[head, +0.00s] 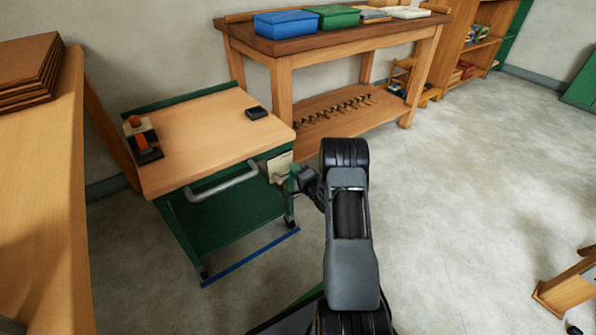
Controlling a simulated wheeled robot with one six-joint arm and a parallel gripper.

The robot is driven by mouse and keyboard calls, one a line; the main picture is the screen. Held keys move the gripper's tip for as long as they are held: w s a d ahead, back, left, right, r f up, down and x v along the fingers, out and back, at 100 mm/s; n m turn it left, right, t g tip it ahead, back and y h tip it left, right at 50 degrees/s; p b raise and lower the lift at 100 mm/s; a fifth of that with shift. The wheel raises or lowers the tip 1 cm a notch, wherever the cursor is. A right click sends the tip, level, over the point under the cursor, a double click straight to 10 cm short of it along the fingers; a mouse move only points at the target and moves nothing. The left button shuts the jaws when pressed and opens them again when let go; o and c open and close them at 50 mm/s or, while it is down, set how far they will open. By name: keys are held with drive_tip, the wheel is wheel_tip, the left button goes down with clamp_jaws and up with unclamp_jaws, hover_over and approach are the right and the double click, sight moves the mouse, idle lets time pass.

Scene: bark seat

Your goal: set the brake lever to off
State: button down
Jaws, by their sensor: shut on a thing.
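A cart (205,125) with a wooden top and green frame stands left of centre. A cream plate (279,164) is on its right side, below the top. My gripper (298,178) is at this plate, shut on a small part there that I take for the brake lever. The lever is mostly hidden by the jaws, and its setting cannot be read. Any marking on the plate is too small to tell. My arm comes up from the bottom centre and bends left to the cart.
A grey push handle (222,182) sticks out of the cart's front. A black box (256,112) and an orange-and-black item (146,145) lie on top. A blue line (250,257) marks the floor. A workbench (330,45) stands behind.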

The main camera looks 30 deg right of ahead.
drive_tip(key=c, duration=1)
unclamp_jaws()
drive_tip(key=s+p, duration=0.1)
drive_tip(key=s, duration=0.3)
drive_tip(key=s+d+p, duration=0.1)
drive_tip(key=s, duration=0.4)
drive_tip(key=s+p, duration=0.2)
drive_tip(key=s, duration=0.2)
drive_tip(key=shift+s+d, duration=0.3)
drive_tip(key=shift+s, duration=0.1)
